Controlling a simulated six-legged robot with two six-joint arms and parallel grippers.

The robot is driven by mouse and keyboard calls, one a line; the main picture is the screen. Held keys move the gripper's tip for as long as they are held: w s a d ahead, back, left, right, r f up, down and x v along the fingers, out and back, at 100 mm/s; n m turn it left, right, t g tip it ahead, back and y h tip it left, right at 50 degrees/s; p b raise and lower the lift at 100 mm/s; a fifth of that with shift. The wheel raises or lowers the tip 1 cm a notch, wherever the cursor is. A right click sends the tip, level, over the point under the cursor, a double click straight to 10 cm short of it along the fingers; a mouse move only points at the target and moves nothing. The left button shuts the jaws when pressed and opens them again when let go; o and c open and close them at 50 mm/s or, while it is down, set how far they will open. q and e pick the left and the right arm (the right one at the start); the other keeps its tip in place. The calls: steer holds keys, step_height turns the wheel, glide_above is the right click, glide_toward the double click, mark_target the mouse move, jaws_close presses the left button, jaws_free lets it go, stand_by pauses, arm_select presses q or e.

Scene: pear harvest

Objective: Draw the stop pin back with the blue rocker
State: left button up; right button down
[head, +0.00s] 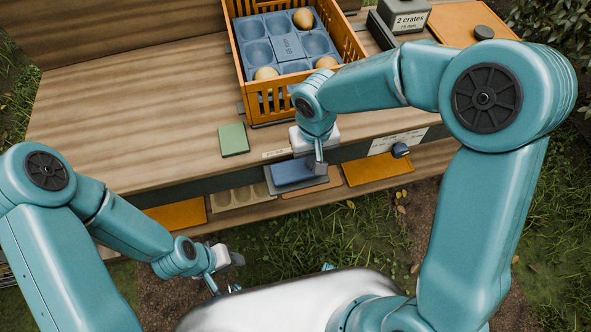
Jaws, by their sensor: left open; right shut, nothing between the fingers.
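A small dark-blue part (400,150) sticks out from the bench's front edge, right of my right gripper; it may be the blue rocker. I cannot make out a stop pin. My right gripper (318,168) is shut and empty, pointing down at the front edge, left of the blue part and apart from it. My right forearm passes above the bench. My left gripper (226,272) is open and empty, low in front of the bench over the grass.
An orange crate (268,104) with a blue cupped tray (287,47) and several pears stands on the wooden bench (130,110). A green block (233,139) lies near the front edge. A blue flat piece (292,172) and orange boards (378,168) lie on the shelf below.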

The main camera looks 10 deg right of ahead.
steer(key=shift+f, duration=0.3)
steer(key=shift+r+p, duration=2.3)
steer(key=shift+r, duration=1.3)
steer(key=shift+s+f, duration=0.1)
